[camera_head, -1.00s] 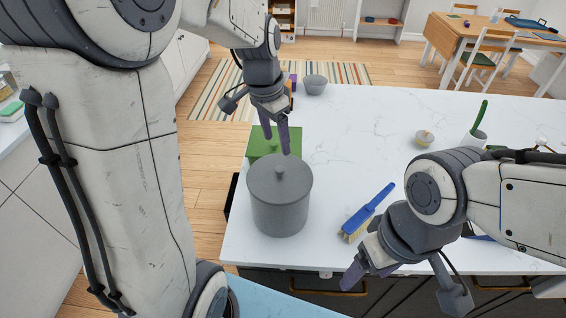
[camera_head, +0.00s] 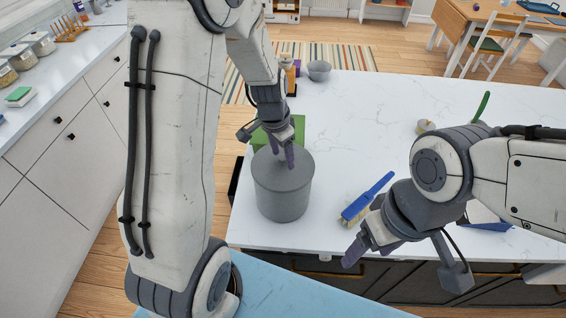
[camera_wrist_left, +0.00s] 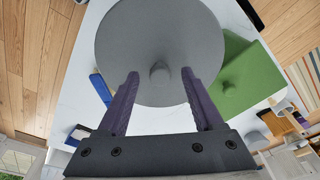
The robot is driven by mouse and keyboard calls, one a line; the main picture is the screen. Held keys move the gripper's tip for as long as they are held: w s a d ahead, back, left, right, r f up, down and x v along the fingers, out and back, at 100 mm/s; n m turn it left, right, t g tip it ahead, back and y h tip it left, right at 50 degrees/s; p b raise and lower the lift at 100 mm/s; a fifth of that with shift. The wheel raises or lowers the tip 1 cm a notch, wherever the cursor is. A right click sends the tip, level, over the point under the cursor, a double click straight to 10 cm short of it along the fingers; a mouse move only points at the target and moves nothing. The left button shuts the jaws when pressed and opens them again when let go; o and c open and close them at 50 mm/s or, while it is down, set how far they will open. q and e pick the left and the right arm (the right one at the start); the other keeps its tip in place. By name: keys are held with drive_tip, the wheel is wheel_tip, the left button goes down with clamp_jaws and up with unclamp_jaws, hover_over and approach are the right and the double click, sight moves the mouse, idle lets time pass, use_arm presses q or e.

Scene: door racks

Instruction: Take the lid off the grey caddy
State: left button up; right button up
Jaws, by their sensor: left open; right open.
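The grey caddy (camera_head: 283,200) stands upright on the white worktop near its left front edge. Its round grey lid (camera_head: 300,176) is on top; in the left wrist view the lid (camera_wrist_left: 160,30) fills the upper middle, with its knob (camera_wrist_left: 160,72) between my fingertips. My left gripper (camera_head: 282,158) is open over the lid, and its fingers straddle the knob; it also shows in the left wrist view (camera_wrist_left: 160,78). I cannot tell whether the fingers touch the knob. My right gripper (camera_head: 400,268) is open and empty, low over the worktop's front edge.
A green box (camera_head: 262,138) stands just behind the caddy. A blue-handled brush (camera_head: 367,199) lies to the right of it. A grey bowl (camera_head: 319,70) is at the far left of the worktop (camera_head: 365,130), whose middle is clear.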

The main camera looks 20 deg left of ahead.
use_arm(q)
clamp_jaws()
drive_tip(key=shift+r, duration=0.1)
